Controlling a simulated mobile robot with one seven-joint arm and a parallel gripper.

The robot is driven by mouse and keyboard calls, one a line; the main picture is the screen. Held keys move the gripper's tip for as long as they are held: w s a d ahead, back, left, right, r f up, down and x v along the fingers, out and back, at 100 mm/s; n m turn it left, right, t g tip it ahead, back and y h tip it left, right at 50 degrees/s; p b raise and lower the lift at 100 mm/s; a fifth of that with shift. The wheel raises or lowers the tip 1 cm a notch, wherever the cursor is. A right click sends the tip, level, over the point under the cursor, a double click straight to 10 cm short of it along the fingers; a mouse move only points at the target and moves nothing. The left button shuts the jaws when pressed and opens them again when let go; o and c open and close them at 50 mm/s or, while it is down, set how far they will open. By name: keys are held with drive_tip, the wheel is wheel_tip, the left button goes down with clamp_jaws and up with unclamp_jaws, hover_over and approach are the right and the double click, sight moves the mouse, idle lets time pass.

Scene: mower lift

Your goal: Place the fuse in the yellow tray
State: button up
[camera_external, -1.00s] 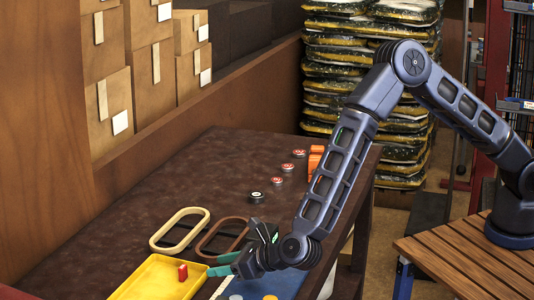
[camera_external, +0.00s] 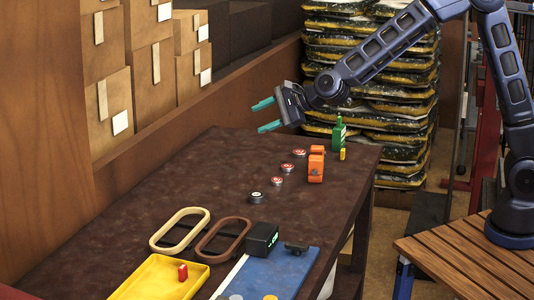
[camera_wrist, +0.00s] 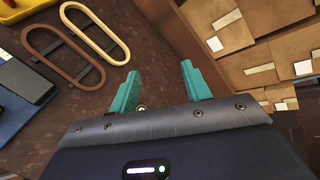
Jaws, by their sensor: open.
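The yellow tray (camera_external: 135,284) lies at the near left of the brown table. A small red block (camera_external: 183,272), which looks like the fuse, stands upright inside it near its right side. My gripper (camera_external: 266,115) is open and empty, high above the far part of the table and well apart from the tray. In the wrist view my two teal fingers (camera_wrist: 160,70) are spread with nothing between them.
A tan oval ring (camera_external: 158,243) and a brown one (camera_external: 206,250) lie beside the tray. A black box (camera_external: 262,239) stands on a blue mat (camera_external: 285,267). Round discs (camera_external: 256,197), orange pieces (camera_external: 316,168) and a green bottle (camera_external: 338,135) stand farther back. Cardboard boxes line the left.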

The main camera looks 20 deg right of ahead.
drive_tip(key=w+d+r+n+h, duration=0.1)
drive_tip(key=d+r+n, duration=0.2)
drive_tip(key=d, duration=0.8)
drive_tip(key=d+r+n+h, duration=0.2)
drive_tip(key=d+r, duration=0.1)
drive_tip(key=d, duration=0.9)
drive_tip(key=w+d+r+n+h, duration=0.1)
drive_tip(key=d+r+n, duration=0.2)
drive_tip(key=d, duration=0.8)
drive_tip(key=s+d+f+n+g+h, duration=0.1)
drive_tip(key=s+d+n, duration=0.1)
drive_tip(key=s+d, duration=0.5)
drive_tip(key=s+d+f+n+g+h, duration=0.1)
drive_tip(key=s+d+n+h, duration=0.1)
drive_tip(key=s+d, duration=0.5)
drive_tip(key=s+d+f+n+g+h, duration=0.1)
drive_tip(key=s+d, duration=0.6)
drive_tip(key=d, duration=0.8)
drive_tip(key=shift+d+f+n+h, duration=0.25)
drive_tip(key=shift+d+n+h, duration=0.1)
drive_tip(key=shift+n+h, duration=0.3)
